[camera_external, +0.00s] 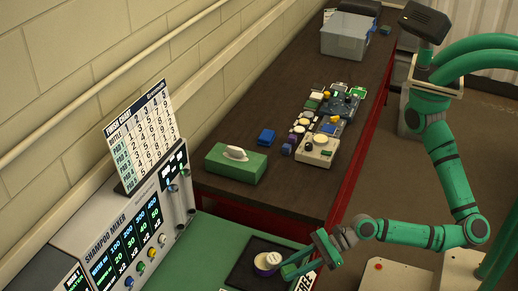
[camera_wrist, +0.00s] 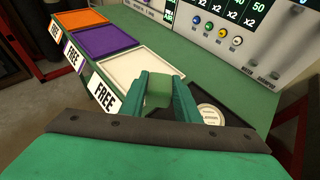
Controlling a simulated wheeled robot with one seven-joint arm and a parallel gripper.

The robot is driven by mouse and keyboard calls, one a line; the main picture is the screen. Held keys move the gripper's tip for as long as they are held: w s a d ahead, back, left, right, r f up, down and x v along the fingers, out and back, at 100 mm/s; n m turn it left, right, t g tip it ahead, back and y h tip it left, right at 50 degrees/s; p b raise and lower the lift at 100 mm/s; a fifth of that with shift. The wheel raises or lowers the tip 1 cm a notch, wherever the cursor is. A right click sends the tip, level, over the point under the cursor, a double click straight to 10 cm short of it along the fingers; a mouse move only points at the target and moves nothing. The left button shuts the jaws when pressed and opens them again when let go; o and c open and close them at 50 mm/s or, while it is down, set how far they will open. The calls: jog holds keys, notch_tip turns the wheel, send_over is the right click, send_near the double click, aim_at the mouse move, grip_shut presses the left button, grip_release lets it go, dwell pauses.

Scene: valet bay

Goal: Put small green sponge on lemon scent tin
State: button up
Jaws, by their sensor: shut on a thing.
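My gripper (camera_wrist: 160,98) is shut on the small green sponge (camera_wrist: 158,88), which sits between its two green fingers. In the external view my gripper (camera_external: 291,268) is low over the near green counter, and the sponge is hard to tell from the green fingers. A round tin with a pale lid and purple side (camera_external: 266,263) stands on a dark tray (camera_external: 241,276), just left of the fingertips. A round pale lid (camera_wrist: 209,114) also shows right of the fingers in the wrist view. Its label is too small to read, so I cannot confirm the scent.
Orange (camera_wrist: 81,20), purple (camera_wrist: 105,40) and white (camera_wrist: 132,70) trays line the counter beside FREE signs. The shampoo mixer (camera_external: 120,235) stands along the wall. A green tissue box (camera_external: 235,168), small items and a clear bin (camera_external: 345,40) occupy the dark bench (camera_external: 280,100).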

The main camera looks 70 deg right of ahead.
notch_tip(320, 180, up, 3)
send_over(277, 262)
jog(key=a, duration=0.1)
jog(key=shift+w+d+f, duration=0.1)
jog(key=shift+d+f, duration=0.1)
jog(key=shift+f, duration=1.9)
jog(key=shift+d+f, duration=0.2)
jog(key=shift+f, duration=1.85)
jog(key=o, duration=1)
jog(key=shift+r, duration=0.1)
